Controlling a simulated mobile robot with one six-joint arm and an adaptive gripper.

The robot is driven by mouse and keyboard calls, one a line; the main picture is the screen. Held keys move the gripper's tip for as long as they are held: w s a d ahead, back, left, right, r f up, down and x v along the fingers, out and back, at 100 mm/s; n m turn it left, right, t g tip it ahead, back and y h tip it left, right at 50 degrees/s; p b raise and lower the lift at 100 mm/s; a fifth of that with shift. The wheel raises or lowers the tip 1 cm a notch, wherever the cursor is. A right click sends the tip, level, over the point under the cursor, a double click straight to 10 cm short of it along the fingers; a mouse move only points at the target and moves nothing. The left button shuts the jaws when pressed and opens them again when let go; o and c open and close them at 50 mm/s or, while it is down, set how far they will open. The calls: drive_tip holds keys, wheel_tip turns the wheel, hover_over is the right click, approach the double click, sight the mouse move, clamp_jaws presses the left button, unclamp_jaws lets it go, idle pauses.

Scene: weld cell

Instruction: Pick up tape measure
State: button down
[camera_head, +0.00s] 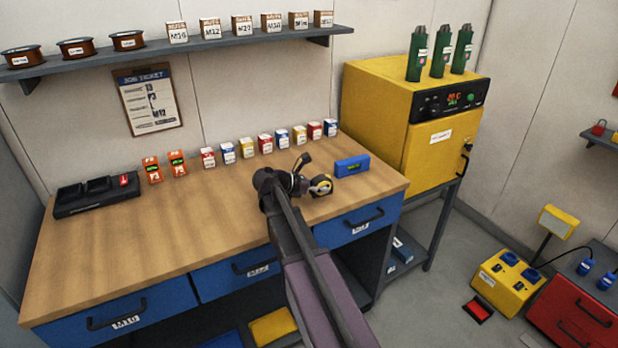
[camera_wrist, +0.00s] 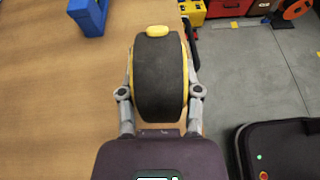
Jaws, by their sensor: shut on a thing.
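The tape measure (camera_wrist: 158,80) is black with yellow edges and a yellow button on top. In the wrist view it sits between the two grey fingers of my gripper (camera_wrist: 159,90), which touch it on both sides. My gripper is shut on it. In the head view the tape measure (camera_head: 320,185) shows yellow and black at the end of my gripper (camera_head: 312,184), over the right part of the workbench. The arm hides part of the gripper there. I cannot tell whether the tape measure touches the bench top.
A blue box-shaped device (camera_head: 352,166) stands right of the tape measure on the wooden workbench (camera_head: 190,220). A row of small boxes (camera_head: 265,143) lines the back. A black tray (camera_head: 97,195) lies at left. A yellow oven (camera_head: 400,115) stands beyond the right end. The bench's middle is clear.

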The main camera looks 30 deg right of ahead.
drive_tip(key=s, duration=0.6)
drive_tip(key=shift+s+d+r, duration=0.15)
drive_tip(key=shift+d+r, duration=0.2)
drive_tip(key=shift+d, duration=0.05)
